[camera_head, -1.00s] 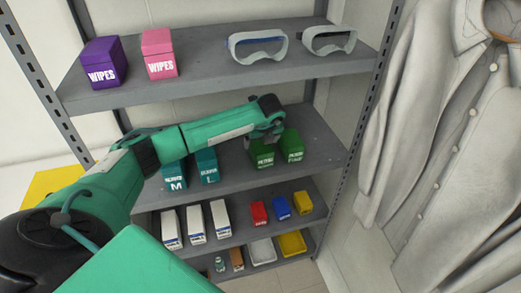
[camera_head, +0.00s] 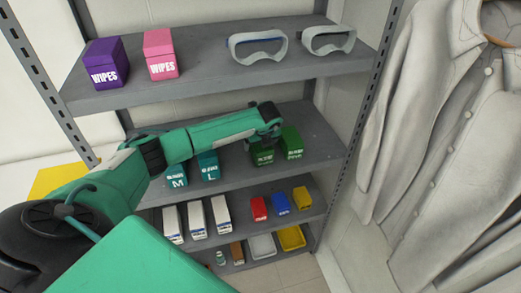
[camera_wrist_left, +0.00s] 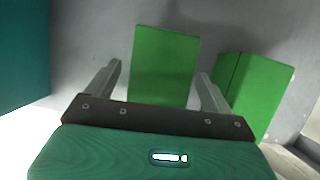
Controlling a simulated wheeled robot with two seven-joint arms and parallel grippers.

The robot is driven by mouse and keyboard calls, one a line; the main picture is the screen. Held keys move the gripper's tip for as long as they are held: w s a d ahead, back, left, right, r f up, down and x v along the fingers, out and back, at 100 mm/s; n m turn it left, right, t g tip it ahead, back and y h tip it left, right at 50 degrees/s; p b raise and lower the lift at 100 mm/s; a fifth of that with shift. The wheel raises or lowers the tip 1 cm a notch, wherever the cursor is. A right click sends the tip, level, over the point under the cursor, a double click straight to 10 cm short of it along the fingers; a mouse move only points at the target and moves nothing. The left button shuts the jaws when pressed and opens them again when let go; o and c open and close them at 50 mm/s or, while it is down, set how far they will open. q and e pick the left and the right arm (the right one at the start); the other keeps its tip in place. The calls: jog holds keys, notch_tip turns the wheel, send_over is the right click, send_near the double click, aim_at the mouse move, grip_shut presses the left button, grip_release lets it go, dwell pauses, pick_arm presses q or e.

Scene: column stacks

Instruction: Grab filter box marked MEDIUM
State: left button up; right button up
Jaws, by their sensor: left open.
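Two green boxes stand on the middle shelf: a left green box (camera_head: 262,156) and a right green box (camera_head: 292,145). Their white labels are too small to read surely, so I cannot tell which says MEDIUM. My left gripper (camera_head: 264,134) is open, over the left green box. In the left wrist view the fingers (camera_wrist_left: 158,75) are on either side of the left green box (camera_wrist_left: 165,60), with nothing clamped. The right green box (camera_wrist_left: 250,88) is just outside the right finger. My right gripper is not in view.
Teal boxes marked M (camera_head: 177,177) and L (camera_head: 208,167) stand left on the same shelf, partly behind my arm. Wipes boxes and goggles (camera_head: 258,46) are on the shelf above. White, red, blue and yellow boxes are below. A coat (camera_head: 440,130) hangs at right.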

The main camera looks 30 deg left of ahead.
pick_arm(q)
jog(key=shift+f, duration=0.15)
jog(key=shift+c, duration=0.4)
jog(key=c, duration=1)
